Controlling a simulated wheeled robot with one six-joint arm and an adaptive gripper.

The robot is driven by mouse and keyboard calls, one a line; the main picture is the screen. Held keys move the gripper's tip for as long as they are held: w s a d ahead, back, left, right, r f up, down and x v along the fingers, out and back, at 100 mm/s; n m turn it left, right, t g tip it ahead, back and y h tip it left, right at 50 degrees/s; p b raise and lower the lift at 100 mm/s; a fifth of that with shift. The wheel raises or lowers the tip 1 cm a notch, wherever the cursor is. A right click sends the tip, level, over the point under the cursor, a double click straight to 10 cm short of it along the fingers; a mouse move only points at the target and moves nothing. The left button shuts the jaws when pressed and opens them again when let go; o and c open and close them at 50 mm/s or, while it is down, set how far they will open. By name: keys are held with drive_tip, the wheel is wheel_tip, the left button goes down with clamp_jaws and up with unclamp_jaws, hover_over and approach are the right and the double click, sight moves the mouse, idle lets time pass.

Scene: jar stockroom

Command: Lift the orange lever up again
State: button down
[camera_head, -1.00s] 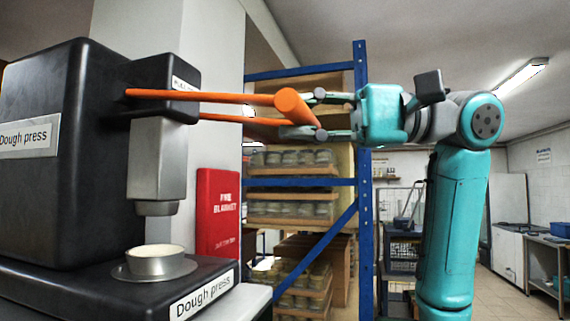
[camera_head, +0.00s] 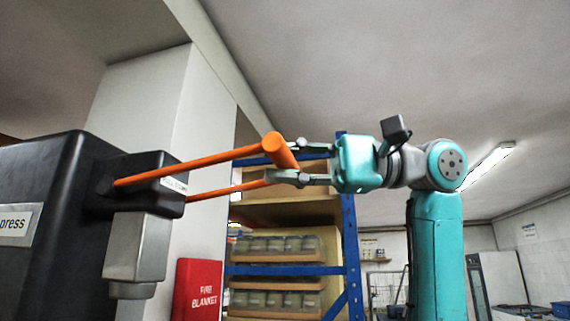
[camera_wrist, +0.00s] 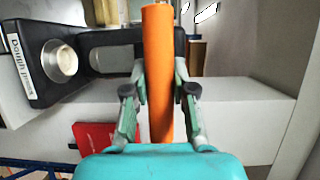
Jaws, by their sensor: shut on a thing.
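The orange lever (camera_head: 222,159) has two arms that run from the black dough press (camera_head: 60,215) to a crossbar at their outer end. The arms slope upward away from the press. My gripper (camera_head: 292,162) is shut on the crossbar, one finger on each side. In the wrist view the orange bar (camera_wrist: 158,70) runs between my fingers (camera_wrist: 157,95). The press's grey ram (camera_head: 137,247) hangs below the lever's mount.
A red fire blanket box (camera_head: 197,289) hangs on the white pillar (camera_head: 165,110) behind the press. A blue-framed shelf (camera_head: 345,235) with several jars stands behind my gripper. The space above the lever is clear up to the ceiling.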

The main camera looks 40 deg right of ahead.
drive_tip(key=shift+r, duration=0.2)
drive_tip(key=c, duration=0.9)
unclamp_jaws()
drive_tip(key=shift+f, duration=0.1)
drive_tip(key=shift+c, duration=0.2)
drive_tip(key=v, duration=1.2)
drive_tip(key=shift+f, duration=0.15)
